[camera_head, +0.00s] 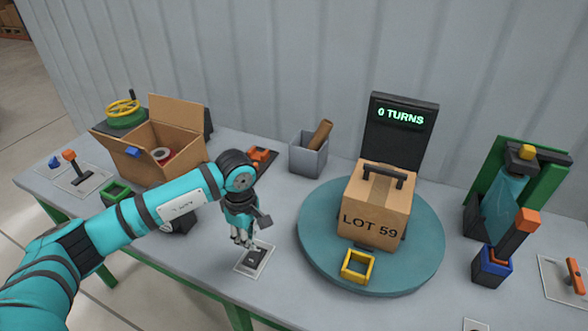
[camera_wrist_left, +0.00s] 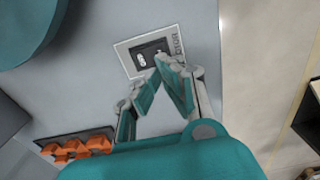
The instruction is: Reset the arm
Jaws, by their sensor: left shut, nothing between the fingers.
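My left arm comes in from the left in the head view, and its gripper (camera_head: 243,240) points down over a small switch plate (camera_head: 256,260) near the table's front edge. The gripper is shut and empty. In the left wrist view the fingertips (camera_wrist_left: 158,74) come together just at the edge of the plate's black rocker (camera_wrist_left: 148,54). I cannot tell whether they touch it. The plate has lettering along one side, partly hidden by a finger. My right gripper is in neither view.
A cardboard box marked LOT 59 (camera_head: 375,207) stands on a round teal turntable (camera_head: 427,255) with a yellow square frame (camera_head: 357,266). The display behind (camera_head: 401,116) reads 0 TURNS. An open carton (camera_head: 178,112) stands left, a grey bin (camera_head: 307,158) at the back.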

